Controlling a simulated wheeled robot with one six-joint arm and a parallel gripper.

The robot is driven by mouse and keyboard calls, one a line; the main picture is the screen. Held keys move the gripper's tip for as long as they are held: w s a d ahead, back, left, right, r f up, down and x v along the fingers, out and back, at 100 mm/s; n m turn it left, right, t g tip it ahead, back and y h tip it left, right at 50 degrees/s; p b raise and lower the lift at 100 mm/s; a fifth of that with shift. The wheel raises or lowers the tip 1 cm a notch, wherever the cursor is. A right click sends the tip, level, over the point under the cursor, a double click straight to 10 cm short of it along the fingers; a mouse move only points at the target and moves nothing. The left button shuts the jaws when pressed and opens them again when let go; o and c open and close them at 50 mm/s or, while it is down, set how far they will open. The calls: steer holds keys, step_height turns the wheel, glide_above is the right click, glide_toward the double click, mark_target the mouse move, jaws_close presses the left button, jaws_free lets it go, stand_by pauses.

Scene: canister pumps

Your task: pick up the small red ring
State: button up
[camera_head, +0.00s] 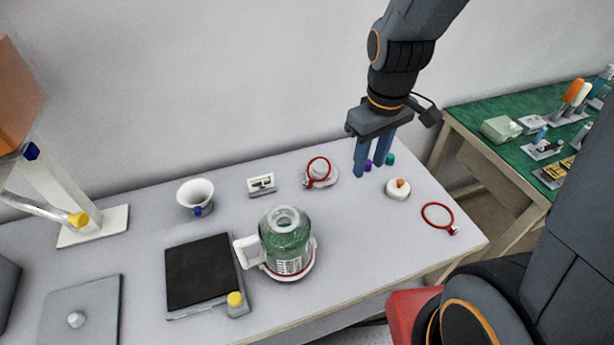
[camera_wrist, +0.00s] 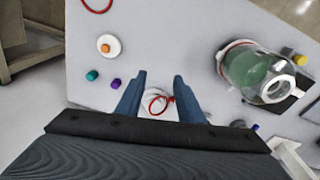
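One red ring (camera_head: 318,169) rests on a round white piece (camera_head: 329,178) at the back of the table. In the wrist view this ring (camera_wrist: 160,104) shows between the fingers, on the table side beyond them. A second, seemingly larger red ring (camera_head: 437,215) with a small metal clasp lies flat near the table's right edge; part of it (camera_wrist: 97,9) shows at the top of the wrist view. My gripper (camera_head: 371,170) is open and empty, above the table and to the right of the first ring. Its two blue fingers (camera_wrist: 158,76) point down, apart from both rings.
A green canister (camera_head: 287,240) with a white handle stands mid-table on a red-rimmed base. A white disc with an orange knob (camera_head: 399,187) and purple and teal caps (camera_head: 389,159) lie near my gripper. A white cup (camera_head: 195,195) and black-topped plate (camera_head: 200,272) are further left.

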steer(key=w+a+f+n, duration=0.3)
steer(key=w+a+n, duration=0.35)
steer(key=n, duration=0.35)
steer(key=n+g, duration=0.2)
steer(key=n, duration=0.8)
glide_toward(307, 182)
steer(key=shift+s+a+f+h, duration=0.15)
steer(key=shift+s+a+h, duration=0.05)
steer(key=shift+h, duration=0.1)
steer(key=shift+w+a+f+n+p, duration=0.15)
steer(key=shift+f+n+p, duration=0.15)
steer(key=shift+f, duration=0.55)
steer(key=shift+s+a+f+n+p, duration=0.15)
steer(key=shift+f+n, duration=0.25)
steer(key=shift+f, duration=0.5)
steer(key=f+p, duration=0.1)
steer(key=d+f+p, duration=0.1)
steer(key=f, duration=0.1)
steer(key=shift+s+f, duration=0.2)
steer(key=shift+f, duration=0.75)
jaws_close()
